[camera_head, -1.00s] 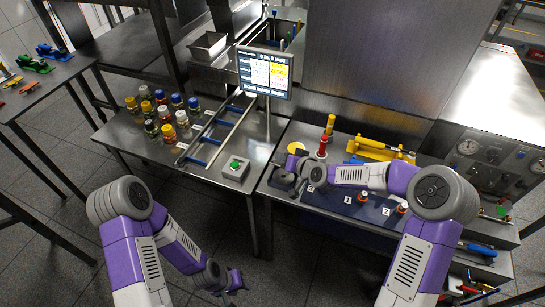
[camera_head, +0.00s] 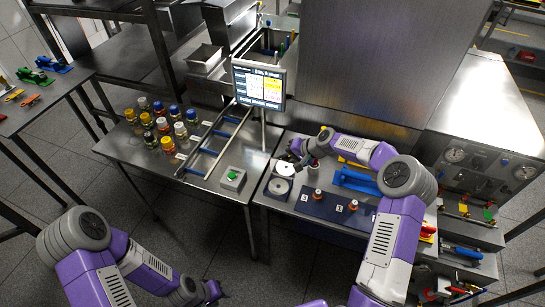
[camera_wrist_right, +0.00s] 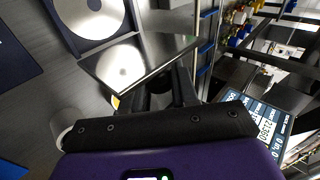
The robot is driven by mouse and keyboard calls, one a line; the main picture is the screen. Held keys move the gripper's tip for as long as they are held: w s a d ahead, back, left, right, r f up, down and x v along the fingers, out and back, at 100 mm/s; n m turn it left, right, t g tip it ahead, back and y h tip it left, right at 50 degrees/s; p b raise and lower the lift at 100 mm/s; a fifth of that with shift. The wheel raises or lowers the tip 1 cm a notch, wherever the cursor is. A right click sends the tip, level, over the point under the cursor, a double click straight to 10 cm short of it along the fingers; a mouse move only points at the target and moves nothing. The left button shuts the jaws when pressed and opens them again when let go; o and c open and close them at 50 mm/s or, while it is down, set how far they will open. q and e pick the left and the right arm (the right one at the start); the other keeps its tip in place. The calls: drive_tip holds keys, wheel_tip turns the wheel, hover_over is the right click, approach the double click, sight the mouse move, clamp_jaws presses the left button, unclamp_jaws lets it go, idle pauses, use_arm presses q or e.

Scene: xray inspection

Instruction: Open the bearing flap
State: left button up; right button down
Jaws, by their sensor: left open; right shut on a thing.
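The bearing flap is a dark, thin square plate (camera_wrist_right: 140,58), tilted up beside a dark frame with a pale disc (camera_wrist_right: 92,14) in the right wrist view. A bright round reflection shows on its face. In the head view two pale discs show at the table's front left, the lower one being the bearing disc (camera_head: 278,187). My right gripper (camera_head: 296,152) is just behind them, shut on the flap's edge; its dark fingers (camera_wrist_right: 168,88) meet the plate in the wrist view. The exact contact is partly hidden. My left gripper (camera_head: 218,293) is open and empty, low in front of the tables.
A dark blue mat (camera_head: 325,208) with small upright parts lies right of the discs. A blue fixture (camera_head: 356,180) stands behind it. A green-button box (camera_head: 232,178), several capped jars (camera_head: 160,125) and a screen (camera_head: 258,85) are to the left. The floor in front is free.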

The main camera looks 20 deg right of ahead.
drive_tip(key=shift+w, duration=0.1)
idle(0.3)
drive_tip(key=c, duration=0.9)
unclamp_jaws()
drive_tip(key=shift+d, duration=0.1)
drive_tip(key=v, duration=0.7)
drive_tip(key=shift+d+r+p, duration=0.15)
drive_tip(key=shift+r+p, duration=0.05)
drive_tip(key=shift+p, duration=0.15)
